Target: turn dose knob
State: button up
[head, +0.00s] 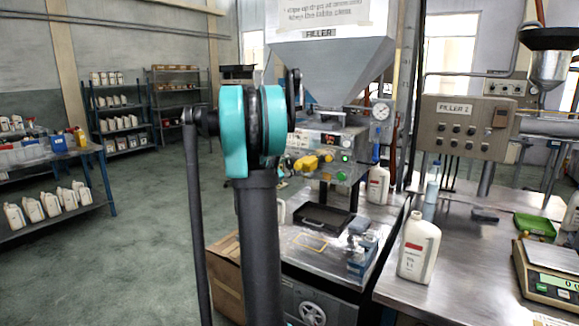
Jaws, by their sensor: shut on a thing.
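The filler machine stands at the centre, with a grey hopper (335,55) labelled FILLER above a metal control panel (333,142). The panel carries small green buttons (345,157) on its right side. A yellow part (312,162) projects at the panel's front; I cannot tell whether it is a knob or a handle. My teal and dark grey arm stands in front of the panel's left side and hides part of it. I cannot make out the dose knob. My gripper does not show; the arm hides the area behind it.
A black tray (322,218) lies on the filler's bench. A white bottle (418,249) and a scale (551,268) stand on the steel table at right. A grey control box (465,127) stands behind that table. Open floor (130,245) lies at left.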

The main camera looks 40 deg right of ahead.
jog(key=o, duration=1.2)
jog(key=shift+c, duration=0.2)
jog(key=v, duration=1.2)
jog(key=shift+f, duration=0.1)
